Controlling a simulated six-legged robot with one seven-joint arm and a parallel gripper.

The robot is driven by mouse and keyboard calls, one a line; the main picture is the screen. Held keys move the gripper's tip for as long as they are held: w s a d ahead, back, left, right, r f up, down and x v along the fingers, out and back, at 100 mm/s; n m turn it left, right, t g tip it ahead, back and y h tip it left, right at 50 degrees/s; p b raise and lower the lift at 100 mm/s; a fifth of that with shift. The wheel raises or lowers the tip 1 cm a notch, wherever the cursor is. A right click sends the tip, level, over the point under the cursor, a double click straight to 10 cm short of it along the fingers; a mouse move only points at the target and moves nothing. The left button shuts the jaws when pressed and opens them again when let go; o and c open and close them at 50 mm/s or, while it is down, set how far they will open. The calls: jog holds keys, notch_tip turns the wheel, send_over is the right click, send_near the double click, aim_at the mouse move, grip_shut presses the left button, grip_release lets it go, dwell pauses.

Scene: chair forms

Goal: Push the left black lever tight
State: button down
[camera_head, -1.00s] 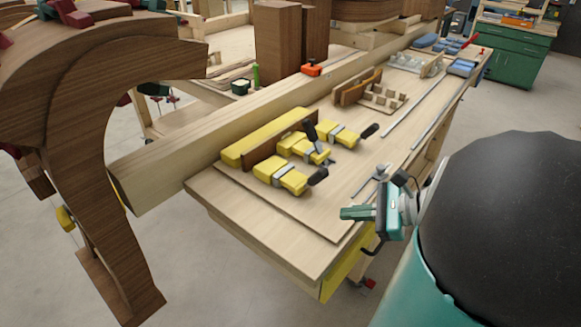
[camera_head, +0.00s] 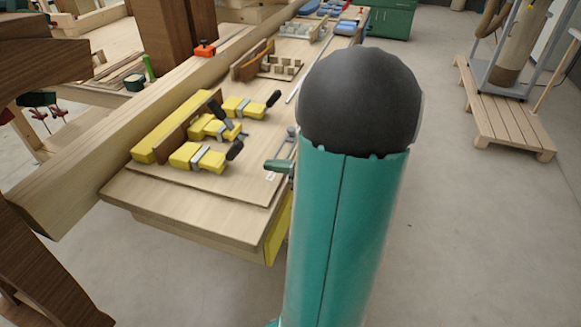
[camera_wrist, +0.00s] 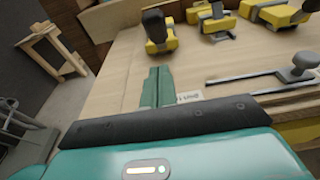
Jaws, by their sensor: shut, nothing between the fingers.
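Three yellow clamps with black levers lie on the workbench. The nearest clamp (camera_head: 190,158) has its black lever (camera_head: 235,149) angled up to the right. The middle clamp (camera_head: 205,127) has a lever (camera_head: 215,110) standing steeply, and the far clamp (camera_head: 240,108) has a lever (camera_head: 273,98) pointing right. In the wrist view a black lever (camera_wrist: 154,22) stands on the leftmost clamp (camera_wrist: 162,44). My gripper (camera_head: 272,166) is shut and empty, right of the nearest clamp and apart from it. Its teal fingers also show in the wrist view (camera_wrist: 157,86), below the leftmost lever.
A grey metal bar tool (camera_wrist: 265,82) lies close to the right of my fingers. A long wooden beam (camera_head: 110,140) runs behind the clamps. Wooden blocks (camera_head: 280,66) stand farther along the bench. The bench top (camera_head: 185,205) is bare before the nearest clamp.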

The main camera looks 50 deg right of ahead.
jog(key=w, duration=0.1)
jog(key=w+a+r, duration=0.1)
jog(key=w, duration=0.1)
jog(key=w+a, duration=0.1)
jog(key=w, duration=0.1)
jog(key=shift+r, duration=0.4)
jog(key=shift+w+a+r, duration=0.1)
jog(key=shift+w+a+r+g, duration=0.1)
jog(key=shift+w+r+g, duration=0.3)
jog(key=shift+r+g, duration=0.2)
jog(key=w+r+g, duration=0.1)
jog(key=w+a+r+g+h, duration=0.1)
jog(key=w, duration=0.1)
jog(key=w+r+g, duration=0.1)
jog(key=g, duration=0.1)
jog(key=shift+w+a+r+h, duration=0.2)
jog(key=shift+w+a+h, duration=0.05)
jog(key=shift+a+h, duration=0.15)
jog(key=shift+w+a+r+g+h, duration=0.1)
jog(key=shift+w+a+g+h, duration=0.4)
jog(key=shift+w+g, duration=0.85)
jog(key=shift+w+a+g+h, duration=0.3)
jog(key=shift+w+a+g, duration=0.25)
jog(key=shift+w+g, duration=0.85)
jog(key=shift+w+a+r+g+h, duration=0.1)
jog(key=shift+w+a+g+h, duration=0.45)
jog(key=shift+w, duration=1.4)
jog(key=shift+w+f+y, duration=0.1)
jog(key=shift+y, duration=0.15)
